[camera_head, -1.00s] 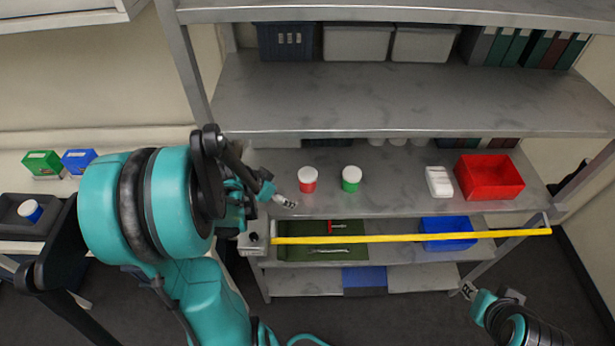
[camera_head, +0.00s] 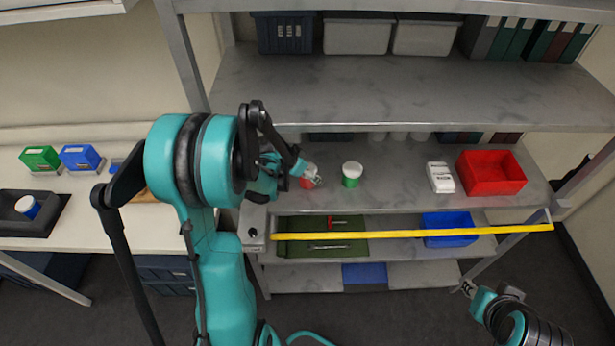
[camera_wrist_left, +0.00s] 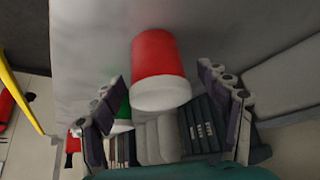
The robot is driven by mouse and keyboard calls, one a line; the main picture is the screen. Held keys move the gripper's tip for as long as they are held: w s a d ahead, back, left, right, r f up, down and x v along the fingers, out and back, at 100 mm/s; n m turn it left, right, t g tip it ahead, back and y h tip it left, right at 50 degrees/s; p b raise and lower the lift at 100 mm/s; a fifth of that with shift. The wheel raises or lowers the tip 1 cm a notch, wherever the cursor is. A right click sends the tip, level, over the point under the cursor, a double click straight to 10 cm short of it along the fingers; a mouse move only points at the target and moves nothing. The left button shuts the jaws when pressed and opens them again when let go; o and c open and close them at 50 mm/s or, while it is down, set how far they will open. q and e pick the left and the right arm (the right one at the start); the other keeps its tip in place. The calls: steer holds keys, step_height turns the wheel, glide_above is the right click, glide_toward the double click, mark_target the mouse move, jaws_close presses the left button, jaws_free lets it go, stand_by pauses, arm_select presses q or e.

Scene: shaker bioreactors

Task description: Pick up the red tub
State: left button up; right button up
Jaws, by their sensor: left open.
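The red tub (camera_head: 307,180) with a white lid stands on the grey shelf, partly hidden by my left gripper in the head view. In the left wrist view the red tub (camera_wrist_left: 157,62) lies ahead, between the lines of the two fingers. My left gripper (camera_wrist_left: 165,105) is open, with one finger on each side of the tub's lid end; I cannot tell whether either touches it. In the head view my left gripper (camera_head: 298,174) is at the tub. My right gripper (camera_head: 467,288) is at the lower right, away from the shelf; its jaws are too small to judge.
A green tub (camera_head: 351,175) with a white lid stands close to the right of the red one. Further right are a white box (camera_head: 440,177) and a red bin (camera_head: 491,173). A yellow bar (camera_head: 410,233) runs along the shelf's front. An upper shelf (camera_head: 400,95) overhangs behind.

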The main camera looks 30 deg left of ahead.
arm_select(q)
steer(key=shift+c, duration=0.3)
steer(key=c, duration=1.3)
steer(key=shift+o, duration=0.2)
steer(key=shift+r, duration=0.1)
